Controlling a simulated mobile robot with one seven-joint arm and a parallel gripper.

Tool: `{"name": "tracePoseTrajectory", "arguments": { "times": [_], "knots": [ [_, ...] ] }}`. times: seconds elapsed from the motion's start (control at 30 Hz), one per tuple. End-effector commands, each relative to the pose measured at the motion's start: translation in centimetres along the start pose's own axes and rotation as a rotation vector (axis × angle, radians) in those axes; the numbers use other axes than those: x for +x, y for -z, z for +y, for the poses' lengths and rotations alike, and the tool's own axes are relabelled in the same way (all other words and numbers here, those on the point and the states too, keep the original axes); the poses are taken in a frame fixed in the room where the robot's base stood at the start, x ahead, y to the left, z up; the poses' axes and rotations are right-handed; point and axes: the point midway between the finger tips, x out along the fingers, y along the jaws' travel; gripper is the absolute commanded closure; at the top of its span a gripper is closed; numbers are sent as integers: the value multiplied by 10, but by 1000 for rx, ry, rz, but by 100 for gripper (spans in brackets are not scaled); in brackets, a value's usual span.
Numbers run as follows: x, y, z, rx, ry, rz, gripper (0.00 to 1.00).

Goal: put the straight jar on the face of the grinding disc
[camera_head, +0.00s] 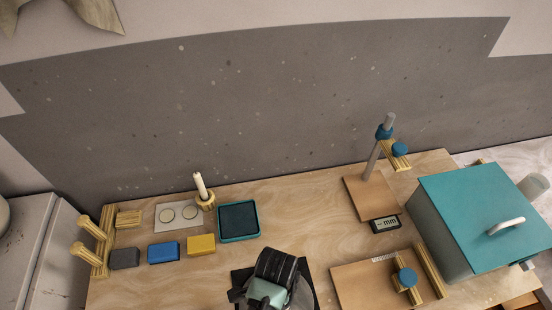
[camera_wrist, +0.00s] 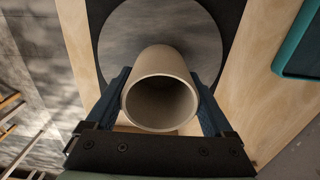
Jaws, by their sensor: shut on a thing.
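The straight jar (camera_wrist: 160,62) is a plain beige-grey cylinder, its open mouth facing the wrist camera. My gripper (camera_wrist: 160,76) is shut on it, with one blue finger on each side. Behind the jar in the wrist view is the grinding disc (camera_wrist: 122,42), a round grey face with a dark rim on a black base. The jar's far end overlaps the lower middle of the disc's face; I cannot tell whether it touches. In the head view my wrist hides the jar and most of the disc; a dark base edge (camera_head: 239,276) shows.
A teal-rimmed tray (camera_head: 239,221) lies behind my wrist. Yellow (camera_head: 201,245), blue (camera_head: 163,252) and grey (camera_head: 125,258) blocks stand left. A gauge stand (camera_head: 370,190), a wooden board with a blue knob (camera_head: 365,285) and a teal-lidded box (camera_head: 485,215) are right.

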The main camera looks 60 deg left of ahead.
Motion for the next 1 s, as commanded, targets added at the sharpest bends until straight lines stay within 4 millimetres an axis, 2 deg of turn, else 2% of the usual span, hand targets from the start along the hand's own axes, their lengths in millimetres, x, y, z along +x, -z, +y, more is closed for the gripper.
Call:
{"name": "tracePoseTrajectory", "arguments": {
  "times": [0.1, 0.47, 0.5, 0.53, 0.8, 1.0],
  "knots": [
    [8, 0, 0, 0, 1, 1, 85],
    [12, 1, 0, 1, 1, 1, 85],
    [11, 0, 0, 1, 1, 1, 6],
    [11, 0, 0, 1, 1, 1, 1],
    [9, 0, 0, 1, 1, 1, 0],
    [-12, 1, -1, 1, 4, 3, 0]
  ]
}}
